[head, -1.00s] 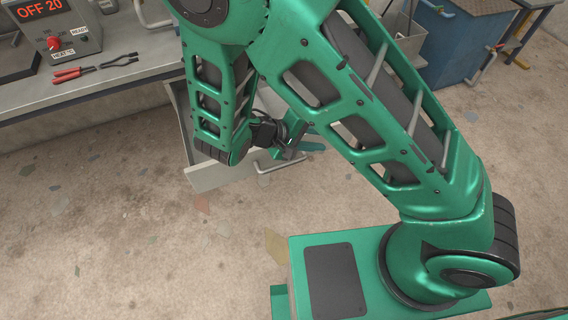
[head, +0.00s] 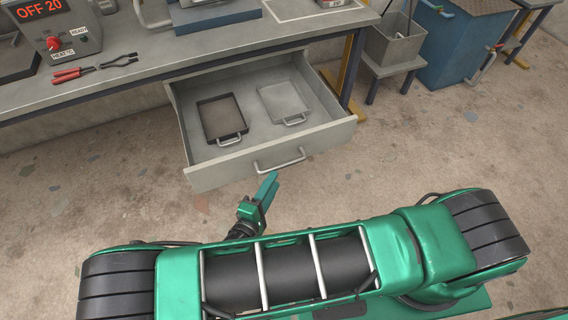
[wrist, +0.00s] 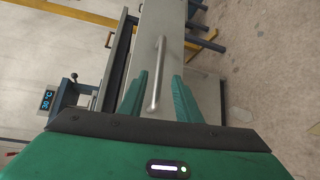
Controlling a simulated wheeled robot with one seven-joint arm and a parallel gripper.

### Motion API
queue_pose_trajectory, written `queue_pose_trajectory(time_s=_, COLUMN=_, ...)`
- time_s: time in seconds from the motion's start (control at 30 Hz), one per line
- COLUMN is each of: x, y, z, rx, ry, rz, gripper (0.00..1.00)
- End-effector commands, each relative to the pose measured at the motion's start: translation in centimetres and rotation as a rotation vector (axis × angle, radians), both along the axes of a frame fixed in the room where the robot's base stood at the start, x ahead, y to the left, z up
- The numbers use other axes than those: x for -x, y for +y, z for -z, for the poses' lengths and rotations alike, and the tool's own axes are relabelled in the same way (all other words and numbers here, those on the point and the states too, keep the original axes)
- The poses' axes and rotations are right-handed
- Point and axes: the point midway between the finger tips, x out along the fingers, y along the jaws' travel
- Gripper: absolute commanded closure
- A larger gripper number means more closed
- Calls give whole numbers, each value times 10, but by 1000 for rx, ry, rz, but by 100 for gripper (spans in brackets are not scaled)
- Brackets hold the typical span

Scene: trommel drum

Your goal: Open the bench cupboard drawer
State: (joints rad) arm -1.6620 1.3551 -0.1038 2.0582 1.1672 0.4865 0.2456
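The bench cupboard drawer (head: 245,167) stands pulled out from under the bench in the head view; its inside shows. Its front panel carries a metal bar handle (head: 280,163). My gripper (head: 270,182) is in front of the drawer, just below the handle in the picture, and holds nothing. In the wrist view, the two green fingers of my gripper (wrist: 160,76) are spread apart, with the handle (wrist: 155,92) showing between them. They look clear of the handle. The drawer front (wrist: 170,22) lies beyond them.
A dark tray (head: 209,133) and a light grey tray (head: 283,97) lie inside the drawer. Red-handled pliers (head: 68,76) and a control box (head: 65,38) are on the bench (head: 150,75). A grey bin (head: 393,45) stands to the right. Floor before the drawer is clear.

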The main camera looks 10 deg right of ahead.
Motion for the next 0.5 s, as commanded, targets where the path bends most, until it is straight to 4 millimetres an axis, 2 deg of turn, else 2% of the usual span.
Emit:
queue_pose_trajectory(time_s=0.3, x=-49, y=-29, z=7, rx=2, ry=0, rz=5, gripper=69)
queue_pose_trajectory(time_s=0.5, x=-69, y=-40, z=10, rx=0, ry=-1, rz=3, gripper=69)
